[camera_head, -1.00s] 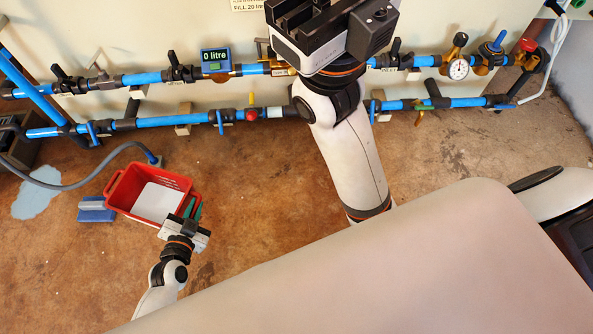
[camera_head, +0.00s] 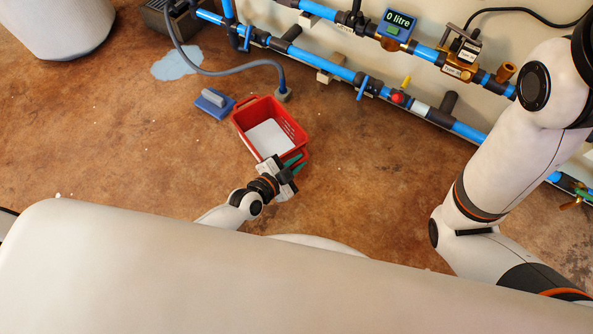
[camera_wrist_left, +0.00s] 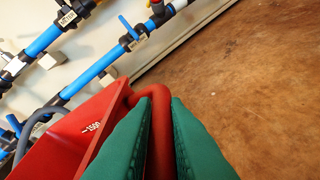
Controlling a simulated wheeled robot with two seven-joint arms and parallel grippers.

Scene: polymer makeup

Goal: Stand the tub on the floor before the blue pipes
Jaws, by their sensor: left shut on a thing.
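The red tub (camera_head: 298,130), with a pale patch inside, is on the floor side of the blue pipes (camera_head: 330,67) in the head view. My left gripper (camera_head: 291,164), with green fingers, is shut on the tub's near rim. In the left wrist view the green fingers (camera_wrist_left: 161,104) stand on both sides of the red rim bar, and the tub's wall (camera_wrist_left: 75,130) with a printed mark fills the lower left. I cannot tell whether the tub's base touches the floor. My right arm shows at the right; its gripper is out of view.
A blue float-like block (camera_head: 213,103) lies left of the tub. A grey hose (camera_head: 215,70) curves behind it to a small foot (camera_head: 282,94). A pale blue puddle (camera_head: 176,64) lies further left. The brown floor (camera_head: 130,140) left of the block is mostly clear.

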